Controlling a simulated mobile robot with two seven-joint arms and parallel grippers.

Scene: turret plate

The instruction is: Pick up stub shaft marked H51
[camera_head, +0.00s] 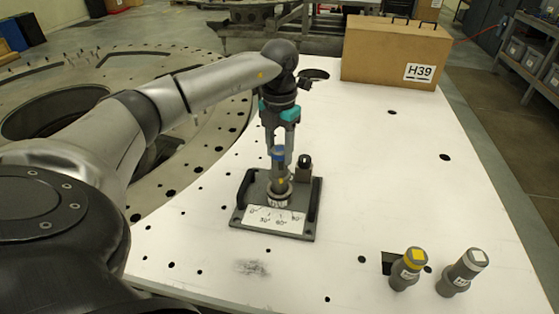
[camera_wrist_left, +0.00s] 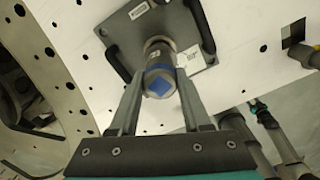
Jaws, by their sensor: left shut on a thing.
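A grey shaft with a blue band (camera_head: 278,152) stands upright at the base plate; its blue-marked top shows in the wrist view (camera_wrist_left: 160,80). My left gripper (camera_head: 279,168) comes down from above and is shut on this shaft, one finger on each side, as the wrist view (camera_wrist_left: 158,72) also shows. A yellow-topped shaft (camera_head: 408,270) and a white-topped shaft (camera_head: 461,273) stand upright at the lower right, apart from the gripper. Their tags are too small to read, so I cannot tell which is H51. My right gripper is not clearly shown.
The dark base plate (camera_head: 240,222) has two black handles, an angle scale (camera_head: 275,219) and a small block (camera_head: 304,170). A cardboard box marked H39 (camera_head: 385,55) stands at the back.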

